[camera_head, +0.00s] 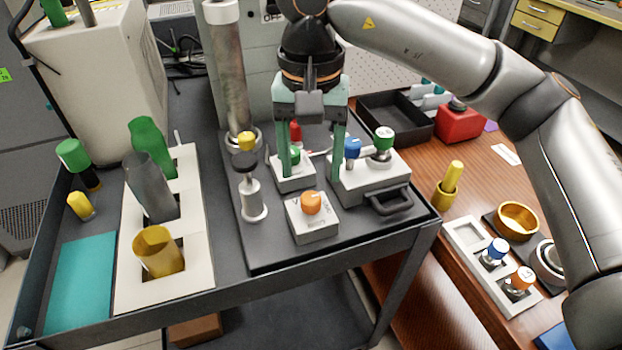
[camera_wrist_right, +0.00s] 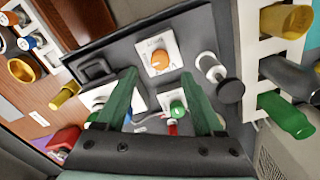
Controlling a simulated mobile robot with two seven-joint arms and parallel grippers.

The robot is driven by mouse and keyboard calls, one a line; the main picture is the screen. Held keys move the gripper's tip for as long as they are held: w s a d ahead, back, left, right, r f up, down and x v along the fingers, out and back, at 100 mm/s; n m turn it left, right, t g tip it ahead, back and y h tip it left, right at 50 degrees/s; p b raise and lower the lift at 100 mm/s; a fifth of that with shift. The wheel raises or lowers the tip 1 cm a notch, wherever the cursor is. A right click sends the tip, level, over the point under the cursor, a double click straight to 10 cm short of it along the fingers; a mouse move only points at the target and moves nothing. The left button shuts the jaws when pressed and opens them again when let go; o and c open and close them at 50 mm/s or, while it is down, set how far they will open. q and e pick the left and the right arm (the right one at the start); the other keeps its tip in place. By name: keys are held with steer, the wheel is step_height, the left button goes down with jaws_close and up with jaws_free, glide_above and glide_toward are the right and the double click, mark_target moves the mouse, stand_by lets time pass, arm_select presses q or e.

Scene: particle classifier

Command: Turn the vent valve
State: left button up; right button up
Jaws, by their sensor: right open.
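A white box with an orange knob (camera_head: 311,202) sits at the front of the dark tray; its printed label is too small to read. The knob also shows in the wrist view (camera_wrist_right: 160,59). Behind it is a white box with a green knob (camera_head: 293,155), partly hidden by a finger. I cannot tell which knob is the vent valve. My right gripper (camera_head: 311,174) is open, pointing down, its green fingers apart over the tray behind the orange knob. Nothing shows between the fingertips. In the wrist view the fingertips (camera_wrist_right: 158,76) point towards the orange knob. My left gripper is not in view.
A grey-white unit with a blue knob (camera_head: 352,147) and a green-topped knob (camera_head: 383,139) stands right of the gripper. A black-topped plunger (camera_head: 250,190) stands left of the orange knob. A tall metal column (camera_head: 228,80) rises behind.

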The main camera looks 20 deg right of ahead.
mark_target(311, 198)
step_height(311, 198, up, 7)
steer(key=p, duration=0.1)
steer(key=shift+s+f, duration=0.1)
steer(key=shift+f, duration=0.05)
stand_by(0.4)
